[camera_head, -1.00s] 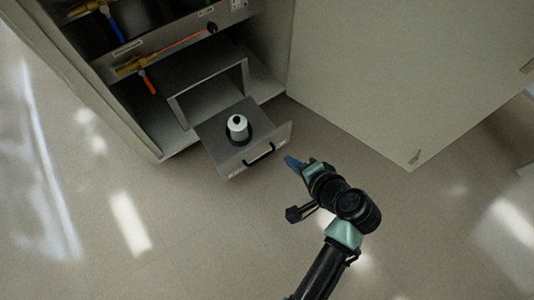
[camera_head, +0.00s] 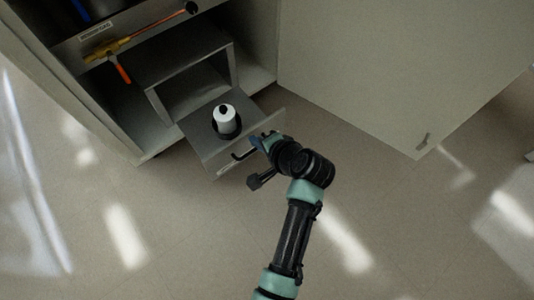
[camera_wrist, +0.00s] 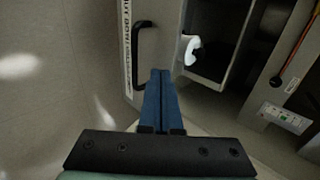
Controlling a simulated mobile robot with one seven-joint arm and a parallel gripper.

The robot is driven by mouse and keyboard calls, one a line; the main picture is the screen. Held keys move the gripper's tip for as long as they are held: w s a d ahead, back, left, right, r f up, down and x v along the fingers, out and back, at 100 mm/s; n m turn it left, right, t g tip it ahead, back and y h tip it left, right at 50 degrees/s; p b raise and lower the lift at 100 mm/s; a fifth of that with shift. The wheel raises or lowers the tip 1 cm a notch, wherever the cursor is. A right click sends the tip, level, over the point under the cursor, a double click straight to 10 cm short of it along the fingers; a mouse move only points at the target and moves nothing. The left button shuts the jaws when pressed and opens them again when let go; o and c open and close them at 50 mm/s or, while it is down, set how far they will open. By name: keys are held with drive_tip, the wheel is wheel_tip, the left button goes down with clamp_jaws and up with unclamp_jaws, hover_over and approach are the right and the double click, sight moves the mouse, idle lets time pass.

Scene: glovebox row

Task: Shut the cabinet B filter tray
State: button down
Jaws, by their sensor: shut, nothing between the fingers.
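The filter tray (camera_head: 199,142) is a grey metal drawer pulled out of its housing at the bottom of the open cabinet. A white cylinder with a dark top (camera_head: 226,119) stands upright on it in a dark ring. My gripper (camera_head: 257,142) is at the tray's front, beside its black handle (camera_head: 238,156), and covers part of the handle in the head view. In the wrist view the blue fingers (camera_wrist: 158,98) are together with nothing between them, next to the handle (camera_wrist: 139,52). I cannot tell whether they touch the front panel.
The cabinet door (camera_head: 375,70) stands wide open on the right. Above the tray housing (camera_head: 188,70) are a brass valve with an orange lever (camera_head: 104,50) and an orange-red rod. The floor in front is clear.

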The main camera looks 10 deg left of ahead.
drive_tip(key=shift+w+a, duration=0.3)
drive_tip(key=shift+a, duration=0.1)
